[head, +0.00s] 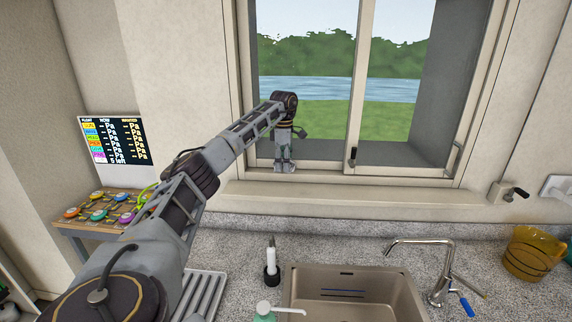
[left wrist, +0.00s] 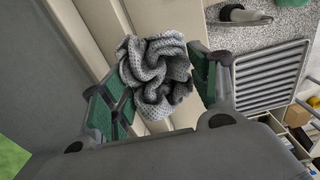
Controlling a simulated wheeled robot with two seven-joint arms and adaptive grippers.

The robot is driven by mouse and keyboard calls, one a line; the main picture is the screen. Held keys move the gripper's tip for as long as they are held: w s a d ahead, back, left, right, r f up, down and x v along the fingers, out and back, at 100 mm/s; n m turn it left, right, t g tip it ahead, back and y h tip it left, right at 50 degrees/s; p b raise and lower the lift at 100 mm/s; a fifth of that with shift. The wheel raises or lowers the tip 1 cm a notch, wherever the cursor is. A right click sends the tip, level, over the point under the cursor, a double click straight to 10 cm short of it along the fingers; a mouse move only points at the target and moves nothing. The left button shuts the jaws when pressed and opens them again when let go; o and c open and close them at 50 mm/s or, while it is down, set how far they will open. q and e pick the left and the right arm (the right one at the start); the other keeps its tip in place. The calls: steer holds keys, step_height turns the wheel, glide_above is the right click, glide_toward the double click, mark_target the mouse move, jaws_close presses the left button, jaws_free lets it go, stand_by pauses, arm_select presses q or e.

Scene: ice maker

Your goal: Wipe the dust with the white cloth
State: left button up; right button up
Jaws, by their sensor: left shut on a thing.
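My left gripper (head: 285,167) points down at the lower frame of the window, just above the sill ledge (head: 330,194). In the left wrist view its green-padded fingers are shut on a crumpled, pale grey knitted cloth (left wrist: 155,78), the white cloth of the task. The cloth bunches out between the fingers, with the cream window frame and ledge behind it. I cannot tell whether it touches the surface. In the head view the cloth is too small to make out clearly. I can make out no dust in either view. My right gripper is in neither view.
The sink (head: 352,290) with its faucet (head: 425,245) is below the window. A yellow basket (head: 530,254) is at the right. The window handle (head: 352,156) sticks out right of my gripper.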

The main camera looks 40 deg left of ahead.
arm_select(q)
steer(key=shift+s+f, duration=0.25)
steer(key=shift+f, duration=0.9)
steer(key=d, duration=0.1)
steer(key=d+f, duration=0.1)
steer(key=shift+w+d+m, duration=0.1)
steer(key=shift+d+m, duration=0.2)
steer(key=shift+m, duration=0.1)
steer(key=d+r, duration=0.3)
steer(key=d, duration=0.5)
steer(key=shift+w+r+n, duration=0.3)
steer(key=shift+r+n, duration=0.1)
steer(key=shift+d, duration=0.2)
